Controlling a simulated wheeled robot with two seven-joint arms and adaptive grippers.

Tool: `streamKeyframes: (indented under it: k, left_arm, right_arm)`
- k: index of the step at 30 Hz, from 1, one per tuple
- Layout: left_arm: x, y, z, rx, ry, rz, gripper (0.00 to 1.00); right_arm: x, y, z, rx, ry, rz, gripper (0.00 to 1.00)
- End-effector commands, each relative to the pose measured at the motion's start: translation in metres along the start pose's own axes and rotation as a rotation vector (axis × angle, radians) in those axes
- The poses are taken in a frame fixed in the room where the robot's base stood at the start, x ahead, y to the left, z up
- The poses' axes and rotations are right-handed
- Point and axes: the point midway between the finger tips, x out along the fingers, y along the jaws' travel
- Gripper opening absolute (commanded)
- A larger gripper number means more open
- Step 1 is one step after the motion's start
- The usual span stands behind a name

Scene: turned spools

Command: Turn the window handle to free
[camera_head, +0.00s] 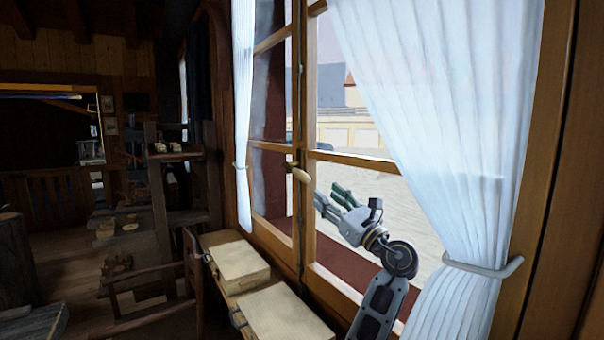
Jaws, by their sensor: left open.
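My left gripper (327,196) is in front of the window, just below and to the right of the handle. Its fingers, with green parts, are spread open toward the handle, with nothing between them. The window sashes look closed. My right gripper is not in view.
White curtains hang on both sides; the right one (440,120) is near my left arm. Pale boxes (238,262) sit below the window. A wooden chair (190,275) and a shelf (181,218) stand to the left.

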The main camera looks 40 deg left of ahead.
Motion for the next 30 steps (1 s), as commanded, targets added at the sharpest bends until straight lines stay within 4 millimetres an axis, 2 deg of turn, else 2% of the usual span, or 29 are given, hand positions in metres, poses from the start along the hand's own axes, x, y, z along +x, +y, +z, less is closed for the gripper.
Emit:
streamKeyframes:
  k: [11,20,30]
  left_arm:
    - [0.012,0.0,0.001,0.001,-0.001,0.0,0.43]
    - [0.048,0.0,0.002,0.0,-0.001,0.001,0.43]
    - [0.093,0.0,0.002,0.001,-0.002,0.001,0.43]
  right_arm:
    - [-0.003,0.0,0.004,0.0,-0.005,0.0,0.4]
    - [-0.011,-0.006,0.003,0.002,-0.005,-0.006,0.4]
    - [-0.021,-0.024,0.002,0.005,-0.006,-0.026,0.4]
